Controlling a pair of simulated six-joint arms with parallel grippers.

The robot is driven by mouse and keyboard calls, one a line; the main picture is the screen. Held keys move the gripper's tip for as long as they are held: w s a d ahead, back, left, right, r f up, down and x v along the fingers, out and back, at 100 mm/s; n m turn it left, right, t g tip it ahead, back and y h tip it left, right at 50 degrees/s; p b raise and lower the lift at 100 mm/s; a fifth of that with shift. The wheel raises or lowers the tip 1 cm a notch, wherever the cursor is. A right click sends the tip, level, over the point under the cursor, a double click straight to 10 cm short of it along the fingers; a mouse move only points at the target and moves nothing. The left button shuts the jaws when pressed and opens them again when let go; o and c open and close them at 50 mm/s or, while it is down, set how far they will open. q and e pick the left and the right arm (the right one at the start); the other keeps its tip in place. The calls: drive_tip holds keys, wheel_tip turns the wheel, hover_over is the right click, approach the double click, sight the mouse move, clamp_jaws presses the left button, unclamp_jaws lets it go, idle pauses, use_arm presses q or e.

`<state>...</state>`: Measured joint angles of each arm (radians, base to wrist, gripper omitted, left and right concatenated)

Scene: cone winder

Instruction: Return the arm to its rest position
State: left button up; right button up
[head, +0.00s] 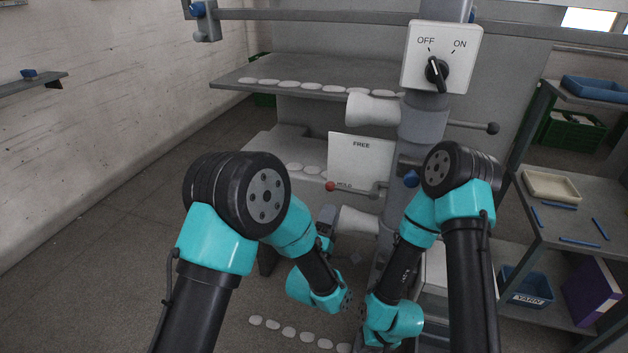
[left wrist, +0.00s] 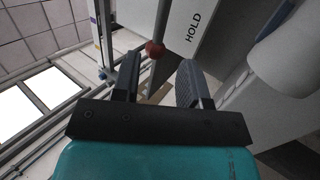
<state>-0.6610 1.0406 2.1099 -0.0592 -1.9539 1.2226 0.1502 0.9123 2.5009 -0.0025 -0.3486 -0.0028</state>
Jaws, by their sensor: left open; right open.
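My left gripper (head: 327,217) points up in front of the winder in the head view, below the FREE/HOLD plate (head: 361,160). The left wrist view shows its two fingers (left wrist: 157,72) spread, with nothing between them. The lever's red knob (head: 330,186) sits by the HOLD mark, and its knob (left wrist: 155,49) shows beyond the fingertips in the left wrist view, apart from them. My right arm bends down to its wrist at the bottom of the head view; its gripper cannot be made out there.
A shelf (head: 300,73) with white discs stands behind. A side table (head: 570,215) with a cream tray (head: 550,185) is at right. The left floor is clear.

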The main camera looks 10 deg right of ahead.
use_arm(q)
drive_tip(key=w+a+f+m+g+y, duration=0.2)
drive_tip(key=a+f+m+g+y, duration=0.5)
drive_tip(key=a+f, duration=1.35)
drive_tip(key=s+a+f+m+g+y, duration=0.1)
drive_tip(key=s+a+f+g, duration=0.5)
drive_tip(key=s, duration=0.5)
drive_tip(key=s+a+f+m+g+y, duration=0.1)
drive_tip(key=s+a+f+g, duration=0.5)
drive_tip(key=s+a, duration=0.4)
drive_tip(key=shift+s+a+f+g+y, duration=0.25)
drive_tip(key=shift+s+f+g+y, duration=0.1)
drive_tip(key=shift+s+g, duration=0.2)
